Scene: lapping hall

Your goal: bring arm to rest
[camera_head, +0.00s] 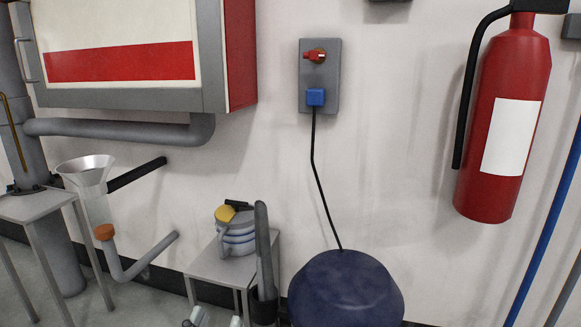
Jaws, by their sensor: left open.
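My left gripper (215,320) shows only at the bottom edge of the head view, left of centre. Two pale grey fingertips stand apart with a gap between them, and nothing shows in the gap. The rest of the gripper and its arm are cut off by the frame. The fingertips appear in front of and below a small grey table (205,266). My right gripper is not in view.
A red extinguisher (504,85) hangs right; a metal funnel (86,169) is left.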

